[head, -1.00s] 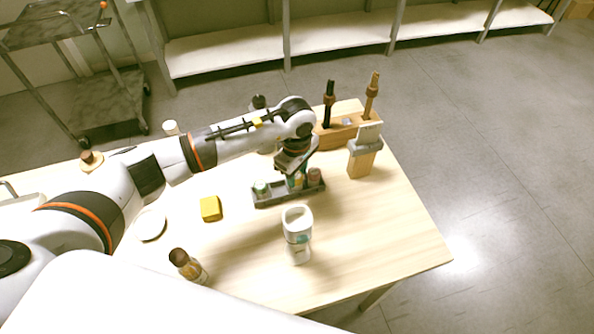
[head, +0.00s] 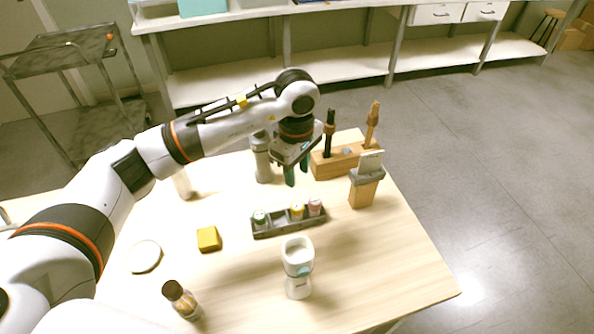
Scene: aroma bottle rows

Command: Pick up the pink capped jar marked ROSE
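The jar with the pink cap (head: 315,207) stands upright at the right end of a dark grey rack (head: 279,231). A yellow-capped jar (head: 297,211) stands beside it, and a green-capped jar (head: 260,217) stands at the rack's left end. The labels are too small to read. My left gripper (head: 297,178) hangs above and behind the rack, its teal fingertips pointing down. The fingers are apart with nothing between them, and clear of the jars. My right gripper is not in view.
A white cup-like device (head: 298,270) stands in front of the rack. A yellow block (head: 208,239), white disc (head: 145,257) and brown-capped bottle (head: 182,299) are to the left. A wooden tool holder (head: 340,160), wooden block (head: 364,190) and grey cylinder (head: 262,160) stand behind. The table's right front is clear.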

